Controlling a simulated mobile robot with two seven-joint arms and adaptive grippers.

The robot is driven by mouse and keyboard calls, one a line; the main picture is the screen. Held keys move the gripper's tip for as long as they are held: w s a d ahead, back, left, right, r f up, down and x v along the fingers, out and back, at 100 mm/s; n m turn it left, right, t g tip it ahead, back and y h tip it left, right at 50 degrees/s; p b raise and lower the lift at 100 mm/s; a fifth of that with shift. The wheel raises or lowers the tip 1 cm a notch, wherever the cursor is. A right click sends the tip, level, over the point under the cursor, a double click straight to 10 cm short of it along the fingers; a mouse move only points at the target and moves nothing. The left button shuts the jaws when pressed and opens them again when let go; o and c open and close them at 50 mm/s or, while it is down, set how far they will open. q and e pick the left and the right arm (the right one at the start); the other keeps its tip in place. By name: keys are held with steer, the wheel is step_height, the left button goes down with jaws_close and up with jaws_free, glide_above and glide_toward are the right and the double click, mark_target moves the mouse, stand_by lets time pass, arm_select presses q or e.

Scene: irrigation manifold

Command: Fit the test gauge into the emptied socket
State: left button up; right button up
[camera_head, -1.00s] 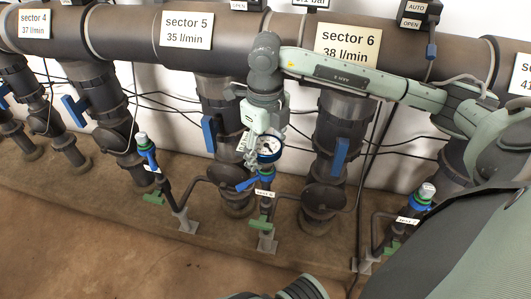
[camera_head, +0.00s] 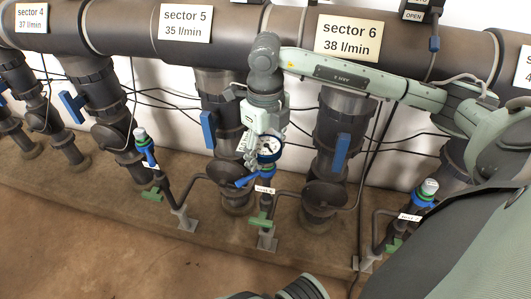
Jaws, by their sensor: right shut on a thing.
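The test gauge (camera_head: 268,149) has a round white dial with a blue rim. My right gripper (camera_head: 265,138) reaches down from above and is shut on it. The gauge sits directly over the socket (camera_head: 266,172) at the top of the middle test riser, which has a blue-green collar. The two look in line, but I cannot tell whether the gauge is seated in the socket or just above it. A blue lever (camera_head: 247,181) sticks out to the left below the socket. My left gripper is not in view.
Large dark pipes and blue valve handles (camera_head: 340,152) stand close behind my right gripper. Thin dark cables hang along the wall. The brown floor in front is clear.

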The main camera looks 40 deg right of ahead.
steer(key=o, duration=1.3)
steer(key=shift+o, duration=0.4)
steer(key=o, duration=0.3)
steer(key=shift+r+p, duration=2.25)
steer(key=shift+r, duration=1.25)
